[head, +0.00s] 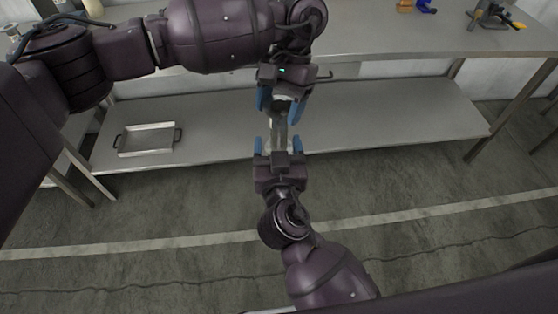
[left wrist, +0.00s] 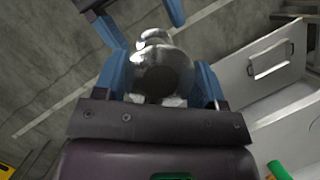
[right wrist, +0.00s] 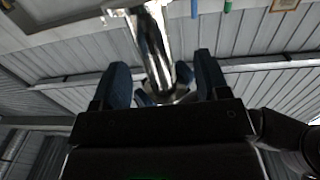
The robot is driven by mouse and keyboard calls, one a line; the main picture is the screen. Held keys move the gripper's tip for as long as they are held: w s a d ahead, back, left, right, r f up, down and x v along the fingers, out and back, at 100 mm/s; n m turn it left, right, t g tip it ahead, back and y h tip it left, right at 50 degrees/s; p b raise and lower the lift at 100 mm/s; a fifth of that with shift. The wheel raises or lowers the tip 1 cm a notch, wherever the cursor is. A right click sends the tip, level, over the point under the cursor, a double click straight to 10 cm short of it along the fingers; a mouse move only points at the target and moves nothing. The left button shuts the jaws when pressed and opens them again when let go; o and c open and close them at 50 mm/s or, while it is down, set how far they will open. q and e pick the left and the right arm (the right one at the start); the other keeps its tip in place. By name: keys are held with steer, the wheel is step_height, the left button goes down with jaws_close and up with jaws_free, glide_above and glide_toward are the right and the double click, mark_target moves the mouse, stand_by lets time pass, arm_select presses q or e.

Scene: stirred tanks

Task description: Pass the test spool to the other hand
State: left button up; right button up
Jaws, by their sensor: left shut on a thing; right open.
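The test spool (head: 281,128) is a shiny silver metal piece held in the air between my two grippers. My left gripper (head: 282,104) is shut on its upper end and points down in the head view. In the left wrist view the spool (left wrist: 160,72) shows as a rounded, mirror-like body between the blue fingers. My right gripper (head: 279,146) is open below, facing the left one, with its blue fingers to either side of the spool's lower end. In the right wrist view the spool (right wrist: 153,48) reaches down between the open fingers; whether they touch it is unclear.
A steel workbench (head: 400,40) runs along the back, with a lower shelf (head: 400,112) behind the grippers. A metal tray (head: 148,140) with dark handles sits on the shelf at left. Orange and blue items and a yellow-grey tool (head: 492,16) stand on the bench at right. The floor in front is clear.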

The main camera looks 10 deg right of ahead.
mark_target(277, 137)
steer(key=shift+w+d, duration=0.1)
steer(key=shift+w, duration=2)
steer(key=c, duration=1)
arm_select(q)
steer(key=o, duration=0.9)
steer(key=shift+d, duration=0.1)
arm_select(e)
steer(key=shift+c, duration=0.9)
arm_select(q)
steer(key=o, duration=0.5)
steer(key=shift+c, duration=0.2)
steer(key=shift+r, duration=0.15)
